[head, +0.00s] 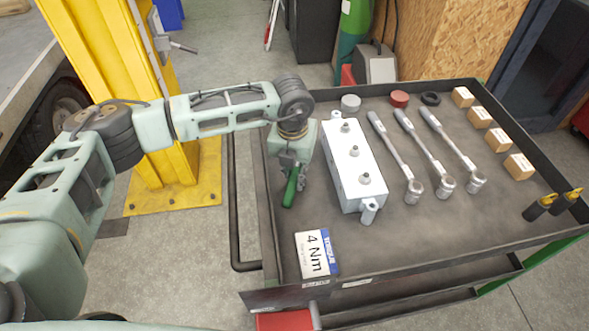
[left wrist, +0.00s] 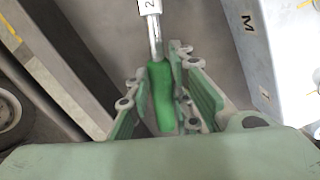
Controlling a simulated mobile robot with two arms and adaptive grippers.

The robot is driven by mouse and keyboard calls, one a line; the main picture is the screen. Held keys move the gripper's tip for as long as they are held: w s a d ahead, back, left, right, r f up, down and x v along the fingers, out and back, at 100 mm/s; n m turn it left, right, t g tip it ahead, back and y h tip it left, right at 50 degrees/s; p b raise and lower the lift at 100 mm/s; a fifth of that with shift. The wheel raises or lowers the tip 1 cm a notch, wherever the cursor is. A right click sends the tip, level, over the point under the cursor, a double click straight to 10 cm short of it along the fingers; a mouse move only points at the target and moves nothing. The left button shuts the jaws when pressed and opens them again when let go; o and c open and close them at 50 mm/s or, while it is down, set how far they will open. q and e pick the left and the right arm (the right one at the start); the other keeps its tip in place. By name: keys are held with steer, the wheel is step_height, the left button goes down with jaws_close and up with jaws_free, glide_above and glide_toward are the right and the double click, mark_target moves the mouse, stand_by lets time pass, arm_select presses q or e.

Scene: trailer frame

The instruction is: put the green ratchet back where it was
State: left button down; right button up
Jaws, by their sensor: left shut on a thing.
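The green ratchet (head: 290,188) is at the left side of the cart's top, left of the white box with knobs. My left gripper (head: 298,180) is over it, pointing down. In the left wrist view the ratchet's green handle (left wrist: 162,95) sits between the fingers of the left gripper (left wrist: 168,100), which is shut on it. Its metal shaft runs away from the handle and carries a white label with a "2". The ratchet's head is out of view there. Whether the ratchet touches the tray surface I cannot tell. My right gripper is not in view.
The cart's dark tray (head: 430,225) has raised rims. The white box (head: 350,165) stands close right of my gripper. Three silver ratchets (head: 397,150) lie further right. A "4 Nm" card (head: 316,254) lies at the front left. A yellow post (head: 115,80) stands left.

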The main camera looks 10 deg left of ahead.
arm_select(q)
steer(key=shift+f, duration=0.15)
steer(key=c, duration=1.6)
jaws_free()
steer(key=shift+o, duration=0.2)
steer(key=shift+r, duration=0.35)
step_height(320, 180, up, 12)
steer(key=s+b, duration=0.1)
steer(key=shift+f, duration=0.2)
steer(key=shift+s, duration=0.1)
